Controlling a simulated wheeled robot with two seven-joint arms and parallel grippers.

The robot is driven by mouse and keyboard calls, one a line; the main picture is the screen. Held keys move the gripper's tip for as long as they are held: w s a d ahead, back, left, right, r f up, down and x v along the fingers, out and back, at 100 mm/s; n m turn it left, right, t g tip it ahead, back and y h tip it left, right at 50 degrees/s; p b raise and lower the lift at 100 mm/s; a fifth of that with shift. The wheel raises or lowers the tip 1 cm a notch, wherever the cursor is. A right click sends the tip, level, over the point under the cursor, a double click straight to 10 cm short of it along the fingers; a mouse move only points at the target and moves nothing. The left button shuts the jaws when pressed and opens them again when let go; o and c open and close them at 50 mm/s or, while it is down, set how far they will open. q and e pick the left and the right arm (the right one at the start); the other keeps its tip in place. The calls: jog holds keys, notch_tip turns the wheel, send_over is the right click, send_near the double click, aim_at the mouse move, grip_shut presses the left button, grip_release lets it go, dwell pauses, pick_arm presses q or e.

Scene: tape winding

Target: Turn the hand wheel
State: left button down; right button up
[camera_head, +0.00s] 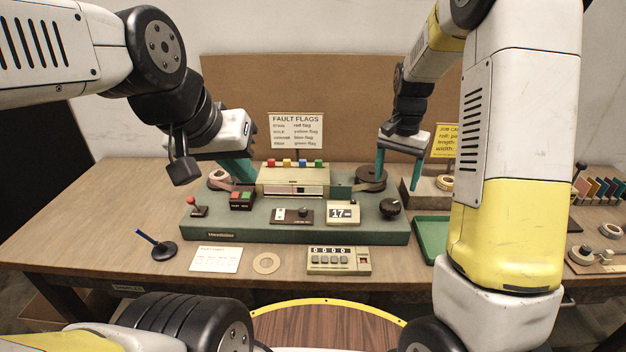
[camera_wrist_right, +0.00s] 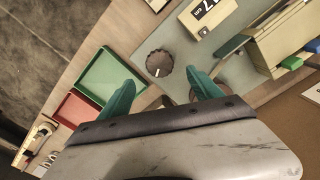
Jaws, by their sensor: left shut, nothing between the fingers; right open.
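A dark round knob with a white mark (camera_head: 390,207), which looks like the hand wheel, sits on the front right corner of the green machine (camera_head: 270,237). In the right wrist view the knob (camera_wrist_right: 159,63) lies just beyond and between the fingertips. My right gripper (camera_head: 398,180) is open and empty, pointing down above and behind the knob; its teal fingers also show in the wrist view (camera_wrist_right: 163,86). No contact with the knob shows. My left gripper (camera_head: 243,174) is shut and empty above the machine's left side, near the tape roll (camera_head: 219,180).
A dark disc (camera_head: 371,175) stands on the machine behind the knob. A green tray (camera_head: 431,240) lies to its right. A number display (camera_head: 343,213) is left of the knob, and a counter box (camera_head: 338,261) stands in front. The wooden table's left side is mostly free.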

aim_at(391, 204)
jog(key=n, duration=1.1)
jog(key=shift+n, duration=0.3)
jog(key=shift+f, duration=0.25)
notch_tip(391, 204, down, 7)
jog(key=shift+f, duration=0.2)
jog(key=c, duration=1.4)
